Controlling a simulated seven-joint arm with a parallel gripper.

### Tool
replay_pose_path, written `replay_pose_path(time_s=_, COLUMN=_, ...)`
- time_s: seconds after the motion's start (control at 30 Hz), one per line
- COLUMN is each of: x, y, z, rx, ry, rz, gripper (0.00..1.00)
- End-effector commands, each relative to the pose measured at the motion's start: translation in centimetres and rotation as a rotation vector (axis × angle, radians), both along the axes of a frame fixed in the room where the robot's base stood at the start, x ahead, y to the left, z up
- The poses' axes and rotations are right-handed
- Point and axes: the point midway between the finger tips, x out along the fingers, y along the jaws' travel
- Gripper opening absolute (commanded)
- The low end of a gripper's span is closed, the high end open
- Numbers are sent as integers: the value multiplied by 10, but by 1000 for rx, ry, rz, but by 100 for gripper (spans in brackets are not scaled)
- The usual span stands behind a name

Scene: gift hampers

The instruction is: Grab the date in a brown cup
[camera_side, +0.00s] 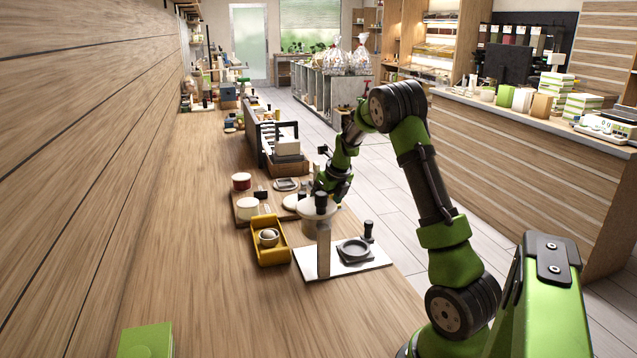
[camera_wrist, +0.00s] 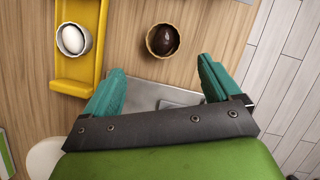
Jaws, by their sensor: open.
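In the wrist view, a dark brown, glossy oval date (camera_wrist: 165,39) lies in a small tan-brown cup (camera_wrist: 150,46) on the wooden counter. My gripper (camera_wrist: 160,72) shows two teal fingers spread wide, with nothing between them. The cup lies just beyond the fingertips, roughly centred between them, and is not touched. In the side view, my gripper (camera_side: 332,188) hangs over the counter near a round pale disc. I cannot clearly make out the date there.
A yellow tray (camera_wrist: 82,86) beside the cup holds a white cup with a white egg-shaped thing (camera_wrist: 73,39). In the side view, a white board (camera_side: 375,262) carries a grey ring and a post. Bare counter (camera_side: 190,230) lies left.

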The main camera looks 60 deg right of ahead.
Motion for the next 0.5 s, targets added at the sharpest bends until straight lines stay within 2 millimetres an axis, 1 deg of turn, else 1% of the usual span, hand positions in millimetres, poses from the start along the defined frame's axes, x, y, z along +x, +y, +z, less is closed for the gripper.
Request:
replay_pose_path(time_s=0.03, x=3, y=-2, z=-11, rx=3, ry=3, rz=-1, gripper=90)
replay_pose_path(time_s=0.1, x=7, y=-4, z=-21, rx=0, ry=2, rz=-1, gripper=90)
replay_pose_path(time_s=0.2, x=12, y=-5, z=-31, rx=1, ry=1, rz=-1, gripper=90)
replay_pose_path(time_s=0.37, x=15, y=-7, z=-39, rx=0, ry=0, rz=-1, gripper=90)
replay_pose_path(time_s=0.5, x=22, y=-15, z=-56, rx=1, ry=1, rz=-1, gripper=90)
